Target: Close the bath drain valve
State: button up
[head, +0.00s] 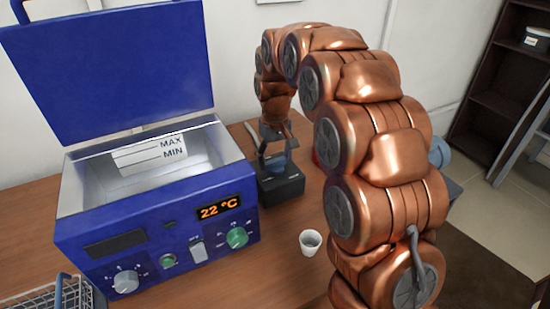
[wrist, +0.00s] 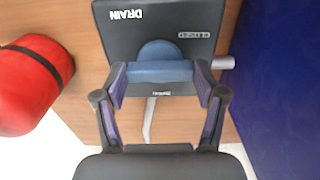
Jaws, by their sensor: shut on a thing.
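The drain valve is a dark box (wrist: 122,32) marked DRAIN, with a blue handle (wrist: 158,70) on its top. In the head view the box (head: 283,188) stands on the table, right beside the blue bath (head: 150,205). My gripper (wrist: 160,72) is shut on the blue handle, with one finger at each end of it. In the head view my gripper (head: 275,155) reaches down onto the box from above, and the fingers partly hide the handle. A grey pipe stub (wrist: 223,63) sticks out of the box towards the bath's blue wall.
The bath's blue lid (head: 110,70) is raised, and its display reads 22 °C. A white cup (head: 310,242) stands on the table in front of the box. A red cylinder (wrist: 32,85) is close to my gripper in the wrist view. A wire basket (head: 55,297) lies front left.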

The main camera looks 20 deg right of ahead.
aim_at(274, 160)
jog(key=shift+w, duration=0.1)
dwell(0.3)
jog(key=o, duration=1.1)
jog(key=shift+o, duration=0.2)
jog(key=shift+r, duration=0.15)
notch_tip(274, 160, up, 12)
dwell(0.5)
